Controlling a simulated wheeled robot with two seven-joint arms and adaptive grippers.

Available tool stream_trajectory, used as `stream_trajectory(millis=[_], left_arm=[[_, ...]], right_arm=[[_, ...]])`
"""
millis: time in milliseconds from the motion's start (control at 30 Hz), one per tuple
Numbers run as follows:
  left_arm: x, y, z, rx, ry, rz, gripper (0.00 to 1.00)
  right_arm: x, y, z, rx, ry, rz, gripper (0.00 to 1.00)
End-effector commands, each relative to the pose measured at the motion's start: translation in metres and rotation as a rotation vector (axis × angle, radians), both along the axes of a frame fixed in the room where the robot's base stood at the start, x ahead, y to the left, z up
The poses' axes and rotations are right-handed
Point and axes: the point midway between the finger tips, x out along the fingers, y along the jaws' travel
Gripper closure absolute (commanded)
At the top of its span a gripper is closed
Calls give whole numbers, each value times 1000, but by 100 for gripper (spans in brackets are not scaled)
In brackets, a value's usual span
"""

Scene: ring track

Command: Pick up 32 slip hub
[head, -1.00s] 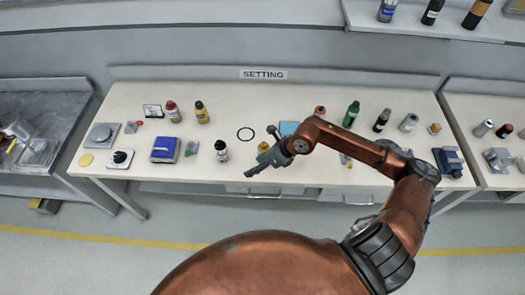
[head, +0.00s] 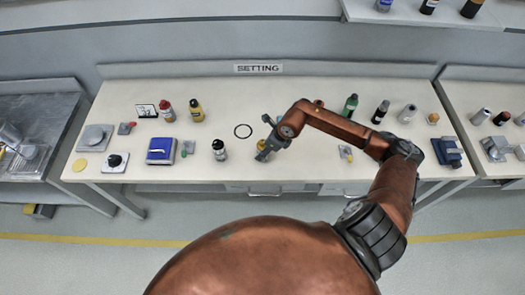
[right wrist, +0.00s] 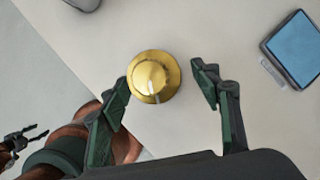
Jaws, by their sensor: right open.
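A round brass-coloured hub (right wrist: 154,77) with a raised centre and a pale mark sits on the pale table. In the head view it shows as a small yellow patch (head: 261,146), partly covered by my right arm. My right gripper (right wrist: 160,85) is open above the hub, with one green-padded finger at each side of it in the picture. No grip on the hub shows. A dark two-pronged shape, seemingly my left gripper (right wrist: 24,140), is small at the left edge of the right wrist view; its jaw state is unclear.
A black-capped bottle (head: 219,150) stands to the left. A blue-topped block (right wrist: 298,48) lies to the right of the hub.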

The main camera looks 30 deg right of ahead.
Motion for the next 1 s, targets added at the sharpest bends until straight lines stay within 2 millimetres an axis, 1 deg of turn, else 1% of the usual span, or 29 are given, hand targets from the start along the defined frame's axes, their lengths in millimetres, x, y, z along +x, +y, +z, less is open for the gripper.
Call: stream_trajectory(millis=[100, 167, 333, 433, 567, 833, 1000], left_arm=[[2, 0, 0, 0, -3, 0, 44], [5, 0, 0, -1, -7, -1, 44], [22, -1, 1, -2, -28, -5, 44], [29, -2, 2, -2, -37, -7, 44], [28, -2, 2, -2, -36, -7, 44], [16, -1, 1, -1, -21, -4, 44], [14, -1, 1, -1, -18, -3, 44]], right_arm=[[5, 4, -13, 2, 1, 1, 42], [7, 5, -17, 1, 1, 2, 42], [8, 6, -19, 0, -1, 3, 42], [8, 6, -19, 0, -1, 4, 43], [8, 6, -19, 1, -1, 4, 52], [8, 6, -19, 0, -1, 5, 71], [8, 6, -18, 1, -1, 4, 82]])
